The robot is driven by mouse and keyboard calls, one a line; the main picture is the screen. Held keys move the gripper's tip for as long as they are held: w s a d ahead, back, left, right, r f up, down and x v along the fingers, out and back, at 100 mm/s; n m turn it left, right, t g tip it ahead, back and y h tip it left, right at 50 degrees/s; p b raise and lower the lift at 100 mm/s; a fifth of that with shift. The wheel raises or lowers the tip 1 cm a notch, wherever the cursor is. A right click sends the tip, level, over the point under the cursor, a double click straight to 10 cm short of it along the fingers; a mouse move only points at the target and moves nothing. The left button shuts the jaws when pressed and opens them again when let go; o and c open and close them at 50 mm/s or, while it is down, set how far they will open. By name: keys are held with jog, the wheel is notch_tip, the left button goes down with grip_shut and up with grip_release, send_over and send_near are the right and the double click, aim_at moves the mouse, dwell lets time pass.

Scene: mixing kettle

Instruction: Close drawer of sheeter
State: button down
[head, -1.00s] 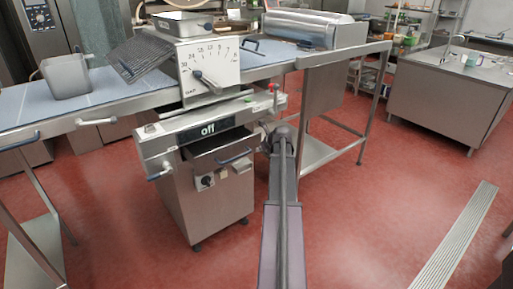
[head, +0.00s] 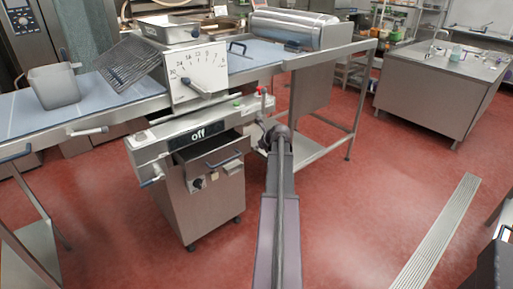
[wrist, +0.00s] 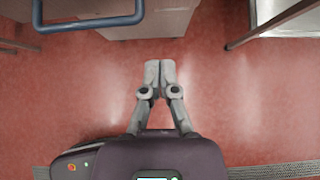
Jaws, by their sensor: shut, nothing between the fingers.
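The sheeter (head: 190,120) stands ahead with a steel cabinet and a panel reading "off". Its drawer (head: 210,152) under that panel is pulled out part way, with a blue bar handle (head: 224,159) on its front. In the wrist view the blue handle (wrist: 90,24) shows at the upper left. My gripper (wrist: 160,64) is shut and empty over the red floor, below and right of the handle and apart from it. In the head view my arm hides the gripper.
A side table frame with a lower shelf (head: 303,158) stands right of the cabinet. A steel counter (head: 440,92) is at the back right. A floor grate (head: 440,235) lies at the right. The red floor between is clear.

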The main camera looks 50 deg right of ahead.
aim_at(240, 148)
jog(key=shift+f, duration=0.1)
jog(key=s+f+t+h+b, duration=0.2)
jog(key=f+t+b, duration=0.6)
jog(key=b, duration=1.3)
jog(key=shift+s+a+t, duration=0.4)
jog(key=shift+s+a, duration=0.05)
jog(key=shift+s, duration=0.1)
jog(key=shift+w+r, duration=0.1)
jog(key=shift+r, duration=0.05)
jog(key=x, duration=1.4)
